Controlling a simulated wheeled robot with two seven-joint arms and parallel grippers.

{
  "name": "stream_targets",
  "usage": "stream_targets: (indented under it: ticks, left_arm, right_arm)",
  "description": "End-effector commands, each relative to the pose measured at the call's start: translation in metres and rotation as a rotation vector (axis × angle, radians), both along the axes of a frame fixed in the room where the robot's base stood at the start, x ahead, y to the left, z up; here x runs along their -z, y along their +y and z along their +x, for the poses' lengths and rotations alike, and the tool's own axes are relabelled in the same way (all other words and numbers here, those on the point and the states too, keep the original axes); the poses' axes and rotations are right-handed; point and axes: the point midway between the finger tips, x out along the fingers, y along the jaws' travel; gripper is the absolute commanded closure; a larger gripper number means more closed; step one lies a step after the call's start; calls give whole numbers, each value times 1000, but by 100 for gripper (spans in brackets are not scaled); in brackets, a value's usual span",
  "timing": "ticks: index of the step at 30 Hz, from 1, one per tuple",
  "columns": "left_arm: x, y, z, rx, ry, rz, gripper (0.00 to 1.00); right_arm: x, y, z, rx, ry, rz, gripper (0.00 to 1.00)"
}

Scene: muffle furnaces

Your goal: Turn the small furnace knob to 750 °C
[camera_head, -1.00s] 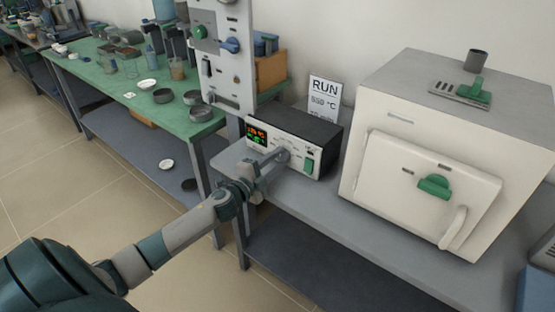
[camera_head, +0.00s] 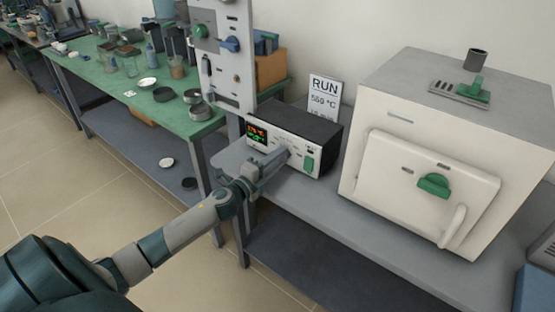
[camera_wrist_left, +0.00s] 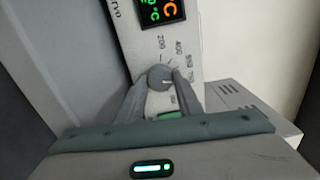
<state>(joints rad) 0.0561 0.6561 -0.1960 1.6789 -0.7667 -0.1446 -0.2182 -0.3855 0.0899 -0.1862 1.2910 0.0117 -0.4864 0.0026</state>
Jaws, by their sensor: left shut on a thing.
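The furnace controller (camera_head: 297,139) is a box with a dark top and white front on the grey bench. Its front has a display (camera_head: 257,134) with red and green digits, too small to read surely, and a green switch (camera_head: 309,164). My left gripper (camera_head: 284,157) reaches the front panel and is shut on the grey round knob (camera_wrist_left: 159,76). In the left wrist view the two fingers lie on either side of the knob. Scale numbers, including 200 and 400, surround it. The knob's pointer cannot be made out. My right gripper is not in view.
A sign (camera_head: 325,92) reading RUN and apparently 550 °C stands behind. An upright panel (camera_head: 226,60) with knobs rises at left, near the green table (camera_head: 115,85) with dishes.

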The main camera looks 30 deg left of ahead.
Motion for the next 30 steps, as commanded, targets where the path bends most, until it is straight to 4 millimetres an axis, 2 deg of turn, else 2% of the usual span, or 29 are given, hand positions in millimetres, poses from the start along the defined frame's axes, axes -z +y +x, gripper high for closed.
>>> stream_targets:
  ticks: [1, 2, 3, 4, 12, 19, 23, 30]
  left_arm:
    - [2, -1, -1, 2, 2, -1, 90]
    - [2, -1, -1, 2, 2, -1, 61]
    - [2, -1, -1, 2, 2, -1, 51]
    - [2, -1, -1, 2, 2, -1, 49]
    - [1, 0, 0, 1, 1, -1, 49]
    - [1, 0, -7, 0, 1, -1, 49]
    - [2, 1, -18, 1, 2, -1, 49]
    - [3, 4, -51, 1, 3, -1, 49]
  right_arm:
    - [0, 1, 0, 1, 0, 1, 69]
    - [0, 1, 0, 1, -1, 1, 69]
    - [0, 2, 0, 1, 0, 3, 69]
    - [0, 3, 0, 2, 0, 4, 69]
    - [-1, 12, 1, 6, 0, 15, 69]
    - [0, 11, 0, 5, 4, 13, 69]
    - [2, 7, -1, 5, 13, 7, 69]
    - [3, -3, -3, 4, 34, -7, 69]
